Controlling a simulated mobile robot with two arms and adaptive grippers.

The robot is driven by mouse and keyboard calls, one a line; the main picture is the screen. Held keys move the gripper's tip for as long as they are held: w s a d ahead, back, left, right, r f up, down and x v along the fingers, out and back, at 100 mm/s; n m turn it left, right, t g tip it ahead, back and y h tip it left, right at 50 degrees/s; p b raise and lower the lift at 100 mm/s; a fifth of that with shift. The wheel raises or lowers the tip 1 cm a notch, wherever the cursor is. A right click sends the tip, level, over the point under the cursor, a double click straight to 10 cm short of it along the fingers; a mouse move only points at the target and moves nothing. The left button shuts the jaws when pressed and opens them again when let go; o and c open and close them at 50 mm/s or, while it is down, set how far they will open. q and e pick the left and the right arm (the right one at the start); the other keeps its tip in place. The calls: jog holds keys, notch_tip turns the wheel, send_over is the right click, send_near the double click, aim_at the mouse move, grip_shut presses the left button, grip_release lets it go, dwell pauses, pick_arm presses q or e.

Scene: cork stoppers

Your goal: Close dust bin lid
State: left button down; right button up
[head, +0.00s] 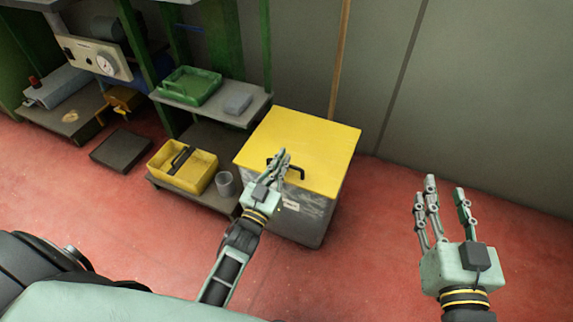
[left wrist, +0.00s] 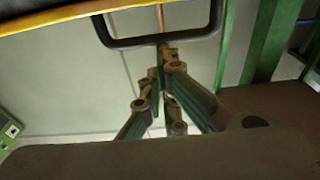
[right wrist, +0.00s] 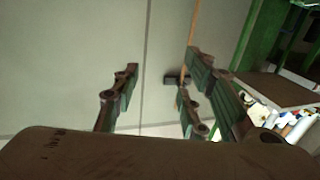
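The dust bin (head: 318,205) is a scuffed grey box standing on the floor by the wall. Its yellow lid (head: 305,135) lies over the top and looks flat; I cannot tell if a small gap remains. A dark handle (head: 297,172) is at the lid's front edge and also shows in the left wrist view (left wrist: 160,42). My left gripper (head: 281,155) is at the handle, its fingers drawn together, with no object seen between them. I cannot tell if it touches the handle. My right gripper (head: 446,186) is open and empty, right of the bin.
A shelf left of the bin holds a green tray (head: 190,86), with a yellow toolbox (head: 184,167) and grey cup (head: 226,183) below. A wooden pole (head: 341,60) leans behind the bin. The red floor (head: 380,240) to the right is clear.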

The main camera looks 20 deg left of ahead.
pick_arm(q)
jog(key=shift+s+f, duration=0.1)
jog(key=shift+f, duration=0.2)
